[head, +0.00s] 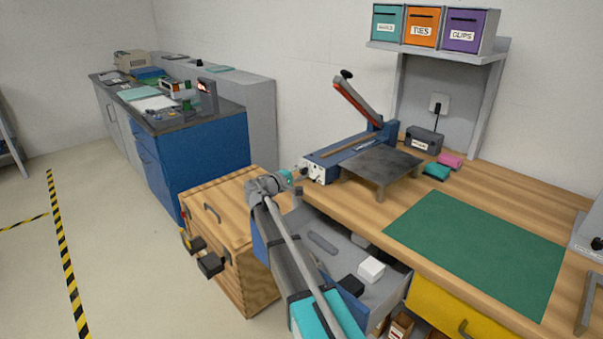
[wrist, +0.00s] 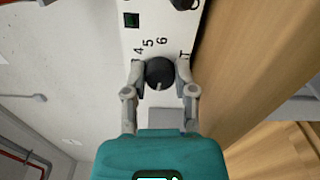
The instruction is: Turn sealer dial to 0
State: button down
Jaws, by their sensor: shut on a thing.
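The sealer (head: 345,148) is a blue bench machine with a raised red-edged lever, on the wooden bench. Its white control panel (wrist: 150,25) faces my gripper in the wrist view. The black round dial (wrist: 160,75) sits between the fingers of my gripper (wrist: 159,70), which is shut on it from both sides. The numbers 4, 5 and 6 show beside the dial's upper edge. A pale mark on the dial points toward the bottom of the picture. The 0 is not visible. In the head view my gripper (head: 289,178) reaches the sealer's white end panel (head: 315,172).
Another dark knob (wrist: 184,3) and a green-lit switch (wrist: 131,20) are on the panel. A dark metal table plate (head: 382,163) stands beside the sealer. An open drawer (head: 335,240) and a wooden crate (head: 215,235) lie below. The green mat (head: 480,250) is bare.

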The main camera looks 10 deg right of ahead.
jog(key=shift+w+n, duration=0.15)
jog(key=shift+n, duration=0.55)
jog(key=shift+c, duration=2.1)
grip_release()
